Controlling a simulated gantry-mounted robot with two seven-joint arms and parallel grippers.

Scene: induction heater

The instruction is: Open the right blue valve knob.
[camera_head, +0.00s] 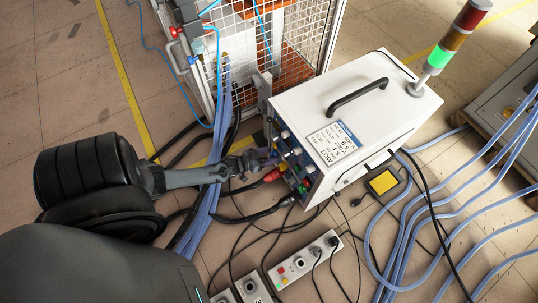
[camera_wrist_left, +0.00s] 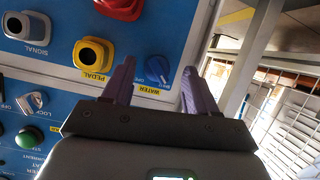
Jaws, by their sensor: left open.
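A blue valve knob (camera_wrist_left: 158,70) shows in the left wrist view on the blue panel of the heater, beside a yellow WATER label (camera_wrist_left: 145,87). My left gripper (camera_wrist_left: 157,75) is open, with one purple finger on each side of the knob in that view. I cannot tell whether the fingers touch it. In the head view my left gripper (camera_head: 265,159) reaches the connector face of the white heater box (camera_head: 350,95) from the left. The gripper partly hides that face there, and the knob is too small to make out clearly. My right gripper is not in view.
A yellow PEDAL socket (camera_wrist_left: 94,52) and a red plug (camera_wrist_left: 121,6) sit close to the left finger. Thick cables (camera_head: 212,190) run below the arm. A wire cage (camera_head: 275,45) stands behind it. A power strip (camera_head: 305,262) lies on the floor.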

